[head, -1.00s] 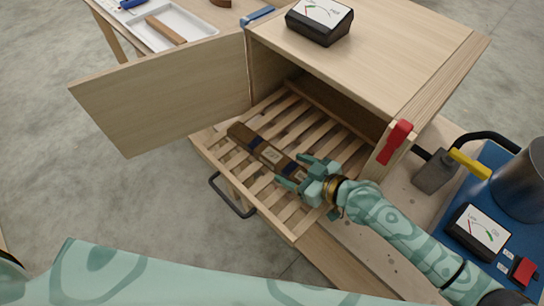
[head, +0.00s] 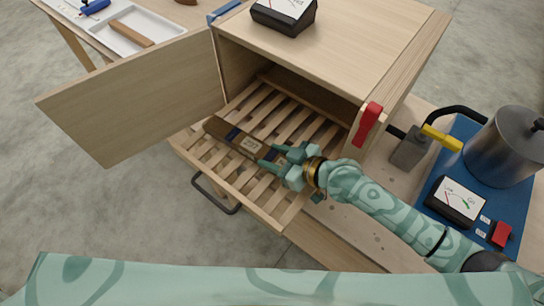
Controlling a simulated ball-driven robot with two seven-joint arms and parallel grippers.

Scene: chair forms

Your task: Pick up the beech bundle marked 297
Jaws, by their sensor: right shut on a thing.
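A dark brown wooden bundle (head: 220,130) with dark blue bands and a pale label lies slantwise on the slatted wooden rack (head: 255,196) pulled out of the wooden cabinet. The label appears turned around and is too small to read surely. My right gripper (head: 272,157) comes in from the right and is shut on the bundle's near right end, one finger on each side. That end is partly hidden by the fingers. The bundle still appears to be down on the slats. My left gripper is outside the picture.
The cabinet (head: 350,50) has its door (head: 135,95) swung open to the left and a red latch (head: 368,124) at right. A black meter (head: 284,14) stands on top. A metal pot (head: 505,145) and another meter (head: 456,201) stand on a blue mat at right.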

